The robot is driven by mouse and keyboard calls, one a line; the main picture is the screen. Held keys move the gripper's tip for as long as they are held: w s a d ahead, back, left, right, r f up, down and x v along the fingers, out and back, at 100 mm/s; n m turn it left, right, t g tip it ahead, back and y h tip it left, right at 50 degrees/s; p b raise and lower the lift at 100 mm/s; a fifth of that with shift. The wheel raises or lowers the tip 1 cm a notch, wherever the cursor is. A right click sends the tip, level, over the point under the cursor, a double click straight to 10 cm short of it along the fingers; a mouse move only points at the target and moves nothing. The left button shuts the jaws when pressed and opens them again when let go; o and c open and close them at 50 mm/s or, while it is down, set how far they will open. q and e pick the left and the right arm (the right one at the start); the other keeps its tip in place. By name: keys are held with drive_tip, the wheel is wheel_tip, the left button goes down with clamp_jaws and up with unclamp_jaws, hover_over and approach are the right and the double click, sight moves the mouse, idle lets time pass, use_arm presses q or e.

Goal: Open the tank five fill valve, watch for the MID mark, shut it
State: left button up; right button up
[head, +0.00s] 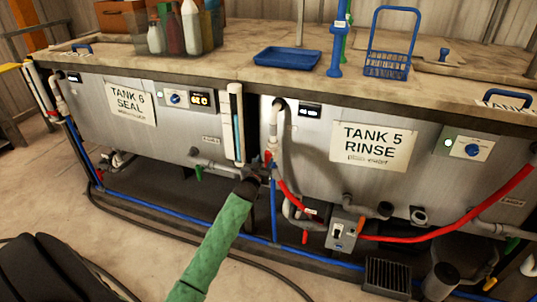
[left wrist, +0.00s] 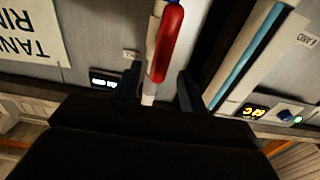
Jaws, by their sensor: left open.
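The tank five front (head: 300,165) carries a "TANK 5 RINSE" sign (head: 370,147). A red valve handle (left wrist: 168,42) on a pale pipe shows large in the left wrist view. My left gripper (head: 252,182), on the green-sleeved arm, is low by the pipework left of tank five. In the left wrist view its fingers (left wrist: 157,92) are open, with the handle and pipe seen between and beyond them; contact cannot be told. A white-framed level gauge (head: 236,125) with a blue column stands beside the gripper; it also shows in the left wrist view (left wrist: 243,60). No MID mark is readable. My right gripper is out of view.
Tank six (head: 90,110) is at the left. A blue tray (head: 287,57), a blue basket (head: 388,66) and a bottle bin (head: 208,40) stand on the counter. Pipes, a red hose (head: 460,218) and a grey switch box (head: 341,232) crowd the space below tank five.

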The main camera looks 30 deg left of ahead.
sight(266, 158)
use_arm(q)
drive_tip(key=shift+p+x, duration=0.4)
drive_tip(key=shift+x, duration=2.55)
clamp_jaws()
